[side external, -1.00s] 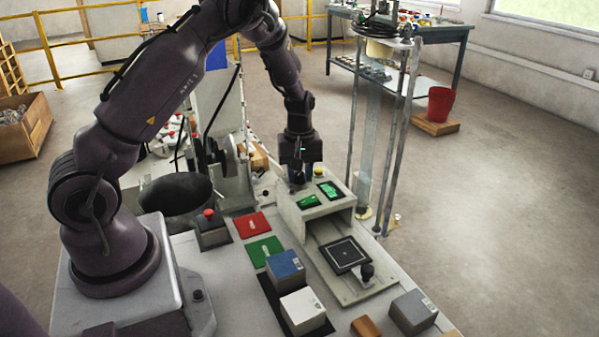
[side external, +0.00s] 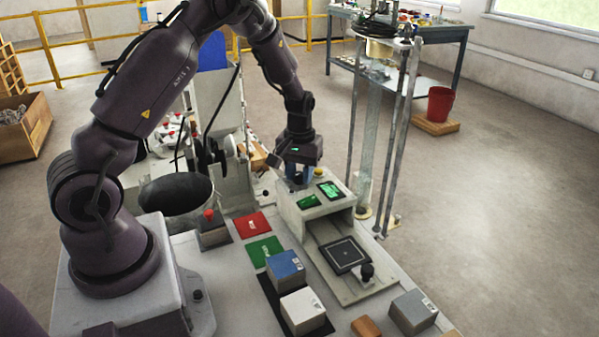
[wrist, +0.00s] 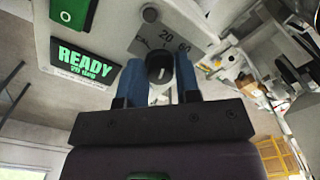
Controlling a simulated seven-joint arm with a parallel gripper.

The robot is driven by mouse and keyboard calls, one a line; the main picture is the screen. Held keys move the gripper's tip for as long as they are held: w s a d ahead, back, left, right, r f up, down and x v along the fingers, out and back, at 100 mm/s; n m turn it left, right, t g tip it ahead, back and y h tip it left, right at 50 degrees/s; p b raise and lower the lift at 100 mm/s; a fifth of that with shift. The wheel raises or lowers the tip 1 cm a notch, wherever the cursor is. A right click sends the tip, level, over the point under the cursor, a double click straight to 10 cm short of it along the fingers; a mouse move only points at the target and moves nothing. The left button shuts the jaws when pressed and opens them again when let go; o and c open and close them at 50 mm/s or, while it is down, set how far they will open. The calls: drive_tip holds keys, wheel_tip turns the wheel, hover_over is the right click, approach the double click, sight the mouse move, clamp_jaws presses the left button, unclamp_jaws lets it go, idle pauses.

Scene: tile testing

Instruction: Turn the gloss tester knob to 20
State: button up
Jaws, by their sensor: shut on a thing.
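The knob's pointer direction is not clear. One screen (wrist: 84,64) reads READY, with a smaller line under it. In the side view, my gripper (side external: 297,182) is at the tester's rear left, and the knob is hidden.
A black tile pad (side external: 343,255) with a small dark knob lies before the tester. Blue, white and grey blocks, red (side external: 251,226) and green cards and a red-button box (side external: 211,230) stand nearby. Metal posts (side external: 399,130) rise to the right.

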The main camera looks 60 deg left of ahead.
sight(299, 173)
drive_tip(key=o, duration=0.9)
drive_tip(key=shift+r, duration=0.1)
wheel_tip(299, 173, up, 13)
drive_tip(key=shift+f, duration=0.1)
idle(0.3)
drive_tip(key=s+d+r+m+t, duration=0.2)
drive_tip(key=s+d+r+m, duration=0.1)
drive_tip(key=s+d+r, duration=0.1)
drive_tip(key=s+d+r+m+t, duration=0.1)
drive_tip(key=s+d+r+m, duration=0.2)
drive_tip(key=s+d, duration=0.4)
drive_tip(key=s+d+r+m+t, duration=0.2)
drive_tip(key=s+d+r+m, duration=0.1)
drive_tip(key=s+d+r, duration=0.2)
drive_tip(key=shift+s+d+t, duration=0.15)
drive_tip(key=shift+s+d, duration=0.25)
drive_tip(key=shift+s, duration=0.25)
drive_tip(key=shift+s+d+t, duration=0.15)
drive_tip(key=shift+s+d, duration=0.2)
drive_tip(key=shift+s, duration=0.3)
